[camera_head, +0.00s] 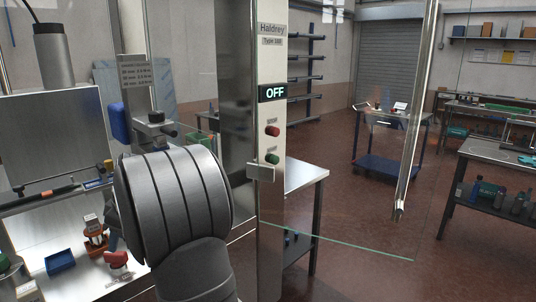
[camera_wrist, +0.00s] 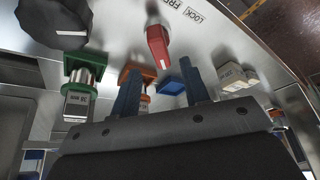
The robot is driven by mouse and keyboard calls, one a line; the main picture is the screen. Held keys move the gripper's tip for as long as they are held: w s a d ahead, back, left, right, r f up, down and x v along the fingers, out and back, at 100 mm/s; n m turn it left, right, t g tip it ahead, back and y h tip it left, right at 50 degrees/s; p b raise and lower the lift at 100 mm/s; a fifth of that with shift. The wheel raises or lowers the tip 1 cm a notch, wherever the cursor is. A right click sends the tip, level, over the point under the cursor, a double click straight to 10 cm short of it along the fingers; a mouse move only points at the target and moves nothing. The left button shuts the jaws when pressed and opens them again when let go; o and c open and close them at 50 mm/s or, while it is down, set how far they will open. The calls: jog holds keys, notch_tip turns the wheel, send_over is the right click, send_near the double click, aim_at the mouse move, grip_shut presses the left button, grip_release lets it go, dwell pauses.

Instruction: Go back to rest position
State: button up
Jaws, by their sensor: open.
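My gripper (camera_wrist: 164,74) shows in the wrist view as two blue fingers spread apart, with nothing held between them. It is over the steel work surface (camera_wrist: 205,40). A red lever (camera_wrist: 157,46) lies beyond the fingertips, beside "LOCK" lettering. A small blue tray (camera_wrist: 172,87) shows beyond the gap between the fingers. In the head view my thick grey arm covers the middle left and hides most of the gripper. The red lever (camera_head: 116,258) and the blue tray (camera_head: 60,261) show to the left of the arm there.
An orange-based fixture (camera_head: 95,236) stands near the tray. A green-based part (camera_wrist: 83,75) and a pale block (camera_wrist: 237,78) flank the fingers. A tall machine column (camera_head: 273,140) reading "OFF" stands right of my arm, with a clear glass panel (camera_head: 340,200) beside it.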

aim_at(116, 253)
jog(key=v, duration=1.2)
jog(key=x, duration=1.7)
jog(key=shift+a+f, duration=0.15)
jog(key=shift+f, duration=0.15)
jog(key=m, duration=0.2)
jog(key=m+t, duration=0.1)
jog(key=m, duration=0.1)
jog(key=shift+s+r+t, duration=0.1)
jog(key=shift+s+t, duration=0.05)
jog(key=shift+t, duration=0.15)
jog(key=shift+m+t+h, duration=0.5)
jog(key=shift+m+t, duration=0.1)
jog(key=shift+m, duration=1.3)
